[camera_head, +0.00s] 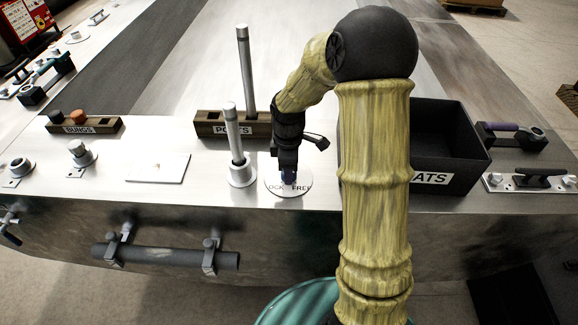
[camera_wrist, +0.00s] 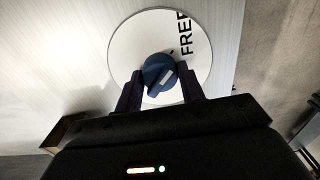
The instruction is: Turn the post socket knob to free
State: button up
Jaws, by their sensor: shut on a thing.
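The post socket knob is blue, with a pale stripe on it, on a round white plate. In the wrist view the knob (camera_wrist: 158,70) sits between the two dark fingers of my gripper (camera_wrist: 160,84), which is shut on it. FREE is printed on the plate (camera_wrist: 125,45) at the right, with a small dark tick near the knob. The stripe slants up toward the right; I cannot tell exactly where it points. In the head view my gripper (camera_head: 288,172) reaches down over the plate (camera_head: 302,192). FREE shows at right, and LOCK is partly hidden at left.
A metal post (camera_head: 234,145) stands in a socket close left of the plate, and a taller one (camera_head: 245,75) in the POSTS rack (camera_head: 210,124). A black bin (camera_head: 452,160) stands to the right.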

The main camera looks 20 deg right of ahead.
dwell(0.4)
jog(key=o, duration=1)
notch_tip(320, 180, up, 18)
jog(key=shift+f+b, duration=0.25)
jog(key=shift+b, duration=0.6)
